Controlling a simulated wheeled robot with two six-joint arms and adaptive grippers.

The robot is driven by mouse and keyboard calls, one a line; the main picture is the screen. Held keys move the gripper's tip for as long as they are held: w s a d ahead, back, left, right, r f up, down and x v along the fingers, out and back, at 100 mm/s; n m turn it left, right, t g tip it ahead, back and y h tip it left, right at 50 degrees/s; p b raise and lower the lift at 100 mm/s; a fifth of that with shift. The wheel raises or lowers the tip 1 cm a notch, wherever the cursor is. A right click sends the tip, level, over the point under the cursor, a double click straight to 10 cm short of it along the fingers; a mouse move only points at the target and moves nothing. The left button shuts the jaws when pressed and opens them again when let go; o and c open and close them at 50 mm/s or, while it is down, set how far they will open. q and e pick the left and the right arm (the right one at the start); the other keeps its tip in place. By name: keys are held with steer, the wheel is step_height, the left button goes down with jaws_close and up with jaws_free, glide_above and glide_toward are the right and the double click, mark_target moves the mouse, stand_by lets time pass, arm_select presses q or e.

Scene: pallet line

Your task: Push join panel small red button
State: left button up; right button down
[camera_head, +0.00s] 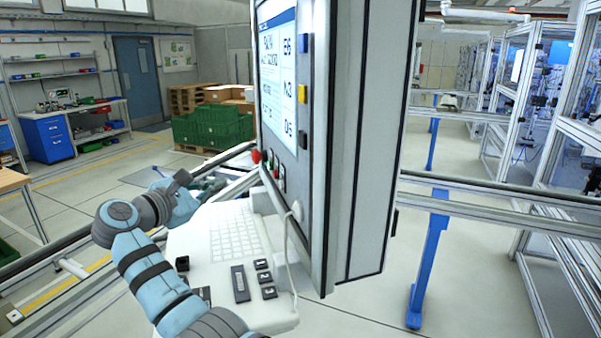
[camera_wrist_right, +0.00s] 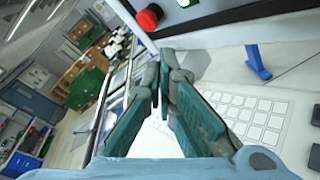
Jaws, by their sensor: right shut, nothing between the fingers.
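The panel is a tall grey cabinet (camera_head: 345,130) with a lit screen (camera_head: 278,75) on its left-facing side. Below the screen a red mushroom-shaped button (camera_head: 256,156) sticks out, with several smaller buttons (camera_head: 276,168) beside it, too small and angled to tell apart clearly. My right gripper (camera_head: 208,186) is shut and empty, left of the panel, apart from the buttons. Its fingertips (camera_wrist_right: 166,62) meet in the right wrist view. My left gripper is not in view.
A white keyboard shelf (camera_head: 205,275) with keys and black numbered blocks juts out below the panel. Metal rails (camera_head: 480,205) run behind it. Green crates (camera_head: 212,128) and a workbench (camera_head: 95,125) stand farther back. Framed machine cells (camera_head: 540,100) stand at right.

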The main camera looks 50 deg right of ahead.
mark_target(276, 175)
steer(key=shift+s+d, duration=0.1)
steer(key=shift+s, duration=0.15)
steer(key=s+d, duration=0.4)
steer(key=d, duration=0.3)
steer(key=shift+s+d, duration=0.25)
steer(key=shift+d, duration=0.05)
stand_by(1.4)
steer(key=shift+s+d, duration=0.25)
steer(key=shift+d, duration=0.1)
